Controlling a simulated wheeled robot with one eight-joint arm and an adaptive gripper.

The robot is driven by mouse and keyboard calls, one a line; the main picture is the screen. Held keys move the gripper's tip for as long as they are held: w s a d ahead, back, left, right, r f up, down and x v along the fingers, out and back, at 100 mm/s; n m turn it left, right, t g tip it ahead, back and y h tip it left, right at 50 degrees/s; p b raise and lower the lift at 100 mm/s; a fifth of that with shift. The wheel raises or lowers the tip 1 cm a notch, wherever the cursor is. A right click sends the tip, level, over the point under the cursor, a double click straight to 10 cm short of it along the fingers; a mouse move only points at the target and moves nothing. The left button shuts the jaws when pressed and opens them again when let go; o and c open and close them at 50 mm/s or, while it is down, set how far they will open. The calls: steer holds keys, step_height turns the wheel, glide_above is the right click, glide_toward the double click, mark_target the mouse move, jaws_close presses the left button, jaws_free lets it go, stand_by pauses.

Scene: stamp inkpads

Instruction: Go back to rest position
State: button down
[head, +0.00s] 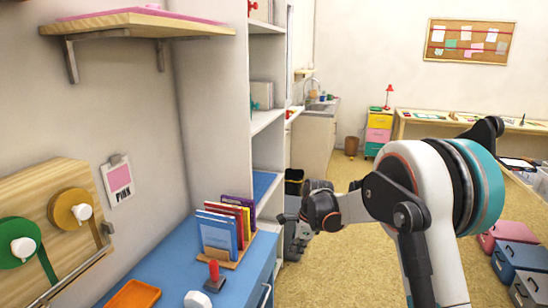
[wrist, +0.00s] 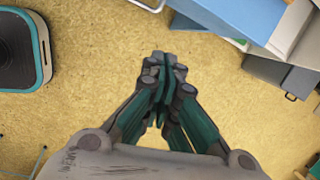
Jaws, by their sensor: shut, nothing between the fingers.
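My gripper (wrist: 165,62) is shut and empty in the wrist view, its fingertips together above the tan floor. In the head view my arm reaches left from the right side, and the wrist end is near the right edge of the blue desk (head: 172,258). The gripper's fingers are hard to make out there. A red-handled stamp (head: 214,272) stands upright on the desk, apart from my gripper. An orange tray (head: 133,294) lies near the front, and a white object (head: 197,299), partly cut off by the frame edge, is beside it.
A book rack (head: 226,232) stands at the desk's back right, below a tall white shelf (head: 264,120). Green and yellow rolls hang on a wooden wall board (head: 40,190). Coloured boxes (head: 508,238) sit on the floor at right. Open floor (head: 345,265) lies between.

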steer(key=s+d+r+n+t, duration=0.1)
steer(key=s+d+r+n, duration=0.15)
steer(key=s+r, duration=0.35)
steer(key=s+d+r+n+t+h, duration=0.1)
steer(key=s+d+r+n, duration=0.1)
steer(key=s+r+n, duration=0.3)
steer(key=s+d+r+n+t, duration=0.1)
steer(key=s+d+r+n, duration=0.15)
steer(key=s+r, duration=0.45)
steer(key=s+d+n+t, duration=0.1)
steer(key=s+n, duration=0.3)
steer(key=s, duration=0.6)
steer(key=s+d+f+n+t+h, duration=0.1)
steer(key=s+d+n, duration=0.3)
steer(key=s, duration=0.6)
steer(key=shift+d+n, duration=0.25)
steer(key=shift+n, duration=0.25)
steer(key=shift+s, duration=0.1)
